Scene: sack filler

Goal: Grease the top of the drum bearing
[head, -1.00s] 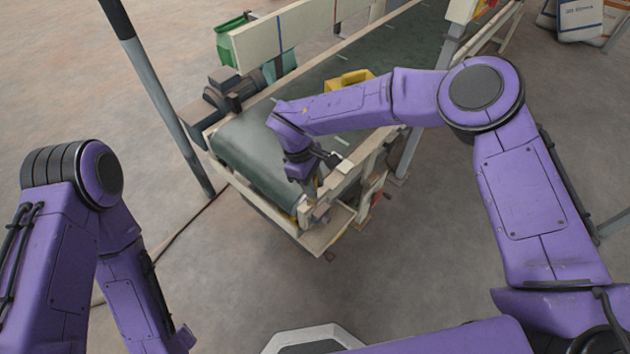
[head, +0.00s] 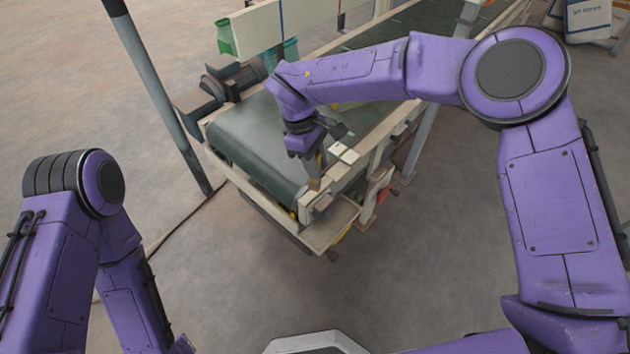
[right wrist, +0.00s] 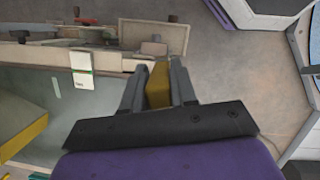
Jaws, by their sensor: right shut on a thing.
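My right gripper (head: 317,172) is shut on a yellow-ochre thing (right wrist: 158,86), which stands upright between the two dark fingers in the right wrist view. Its lower end is hidden, so I cannot tell whether it is a grease tool's handle or whether it touches anything. The gripper is over the near right corner of the conveyor, beside the end of the green belt drum (head: 262,172). A small brownish block (head: 322,203) on the side frame there may be the drum bearing; a similar block shows in the right wrist view (right wrist: 153,48). My left gripper is out of view.
The cream conveyor frame (head: 345,222) surrounds the green belt. A grey motor (head: 232,80) sits at its left and a dark post (head: 160,100) stands farther left. A yellow thing (right wrist: 22,135) lies on the belt. White sacks (head: 588,18) stand back right. Floor in front is clear.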

